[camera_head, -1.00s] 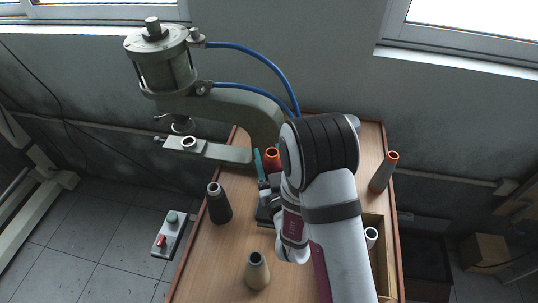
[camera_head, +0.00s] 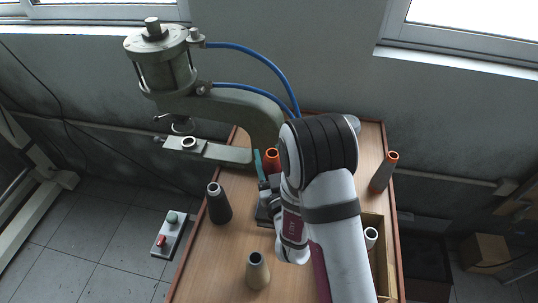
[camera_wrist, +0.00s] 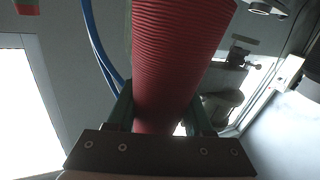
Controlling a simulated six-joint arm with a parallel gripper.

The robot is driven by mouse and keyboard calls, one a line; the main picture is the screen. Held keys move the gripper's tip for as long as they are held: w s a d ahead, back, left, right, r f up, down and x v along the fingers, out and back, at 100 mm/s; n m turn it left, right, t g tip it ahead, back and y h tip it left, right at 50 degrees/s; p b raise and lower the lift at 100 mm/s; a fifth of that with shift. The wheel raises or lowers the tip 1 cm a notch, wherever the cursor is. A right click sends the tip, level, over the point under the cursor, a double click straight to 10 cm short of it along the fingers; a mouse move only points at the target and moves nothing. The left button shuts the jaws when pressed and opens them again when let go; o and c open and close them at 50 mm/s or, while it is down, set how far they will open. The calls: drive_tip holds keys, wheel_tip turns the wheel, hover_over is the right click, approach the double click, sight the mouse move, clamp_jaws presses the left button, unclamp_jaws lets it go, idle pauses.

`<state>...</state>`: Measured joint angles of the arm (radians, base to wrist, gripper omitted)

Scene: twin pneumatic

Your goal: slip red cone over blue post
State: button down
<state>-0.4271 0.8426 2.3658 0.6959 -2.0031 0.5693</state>
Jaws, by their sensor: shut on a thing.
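The red cone (camera_wrist: 178,60) fills the upper middle of the wrist view, its ridged side running up out of the frame. The green fingers of my gripper (camera_wrist: 162,108) are shut on it, one on each side. In the head view, the orange-red open top of the cone (camera_head: 272,155) shows beside a teal finger of my gripper (camera_head: 264,172), left of my wrist. The cone's lower end is hidden there by my gripper and arm. I cannot make out a blue post in either view; my arm covers part of the table.
A green-grey press (camera_head: 170,75) with blue hoses overhangs the table's back left. A dark cone (camera_head: 219,205), a tan cone (camera_head: 257,272) and a grey orange-topped cone (camera_head: 383,174) stand on the wooden table (camera_head: 215,268). A wooden box (camera_head: 378,262) holds a pale cone at right.

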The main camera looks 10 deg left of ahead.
drive_tip(key=shift+f, duration=1.15)
drive_tip(key=shift+f, duration=0.3)
drive_tip(key=shift+f, duration=0.25)
drive_tip(key=shift+c, duration=1.1)
unclamp_jaws()
drive_tip(key=v, duration=0.7)
drive_tip(key=shift+s, duration=0.25)
drive_tip(key=shift+d, duration=0.1)
